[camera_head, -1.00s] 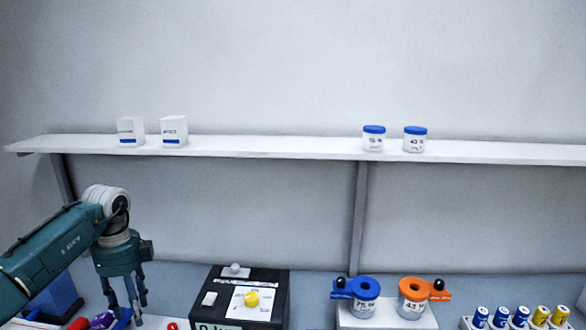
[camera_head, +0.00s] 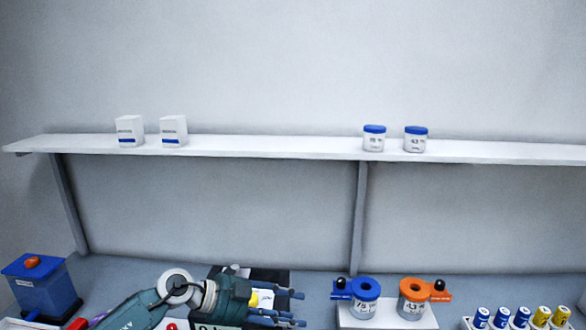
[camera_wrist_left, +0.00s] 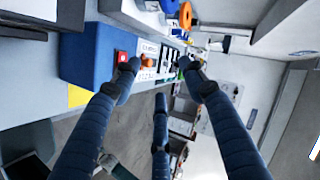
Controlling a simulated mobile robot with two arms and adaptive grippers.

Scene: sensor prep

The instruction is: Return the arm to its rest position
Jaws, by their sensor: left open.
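My left gripper (camera_head: 292,307) is low over the bench in the head view, turned sideways with its fingers pointing right. The fingers are spread and hold nothing. In the left wrist view the dark fingers (camera_wrist_left: 160,75) are apart, with the bench and floor seen between and beyond them. My right gripper is not in either view.
A blue box with an orange top piece (camera_head: 42,285) stands at the left. A blue-ringed jar (camera_head: 364,298) and an orange-ringed jar (camera_head: 413,298) stand right of the gripper. Several blue and yellow cylinders (camera_head: 520,317) are at far right. The shelf (camera_head: 270,147) holds boxes and jars.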

